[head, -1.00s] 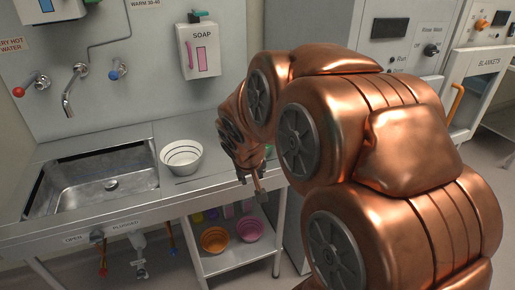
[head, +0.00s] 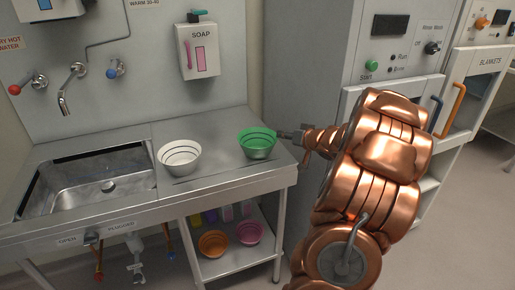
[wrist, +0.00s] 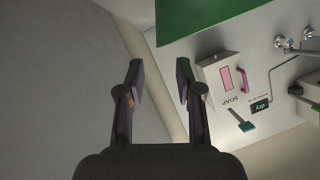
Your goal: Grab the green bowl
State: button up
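The green bowl (head: 257,146) stands upright on the right end of the steel counter (head: 215,182). My gripper (head: 285,134) is at the bowl's right side, near rim height, in the head view; I cannot tell there whether it touches. In the wrist view my gripper (wrist: 159,72) is open, with nothing seen between its fingers. Part of the green bowl (wrist: 215,18) fills the top of that view, beyond the fingertips and mostly to the right; the rest is cut off.
A white bowl (head: 180,159) stands left of the green one, by the sink (head: 90,182). Orange (head: 213,244) and pink (head: 248,232) bowls sit on the lower shelf. A soap dispenser (head: 198,52) hangs on the wall behind. A tall cabinet (head: 330,60) stands at the right.

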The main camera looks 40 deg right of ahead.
jog(key=shift+p+x, duration=0.3)
jog(key=shift+x, duration=3.55)
jog(key=shift+d+r, duration=0.1)
grip_shut()
